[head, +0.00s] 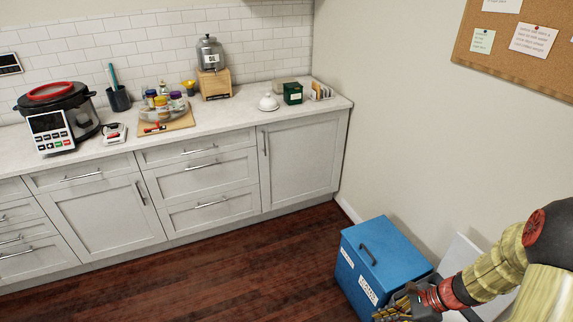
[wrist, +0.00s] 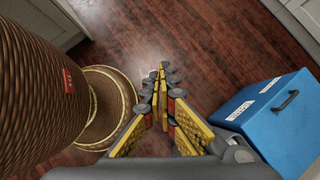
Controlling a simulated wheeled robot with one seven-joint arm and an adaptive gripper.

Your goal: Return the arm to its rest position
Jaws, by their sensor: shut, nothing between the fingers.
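My gripper (wrist: 161,80) shows in the wrist view with its fingertips together and nothing between them, above the dark wood floor (wrist: 205,45). In the head view my gripper (head: 400,308) is at the bottom right, in front of the lower part of a blue box, partly cut off by the picture's edge. My arm reaches in from the right edge. I cannot tell whether the gripper touches the box.
The blue box (head: 378,262) with a lid handle stands on the floor by the right wall; it also shows in the wrist view (wrist: 275,125). A white panel (head: 462,258) leans behind my arm. Counter cabinets (head: 205,180) line the back. The floor before them is clear.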

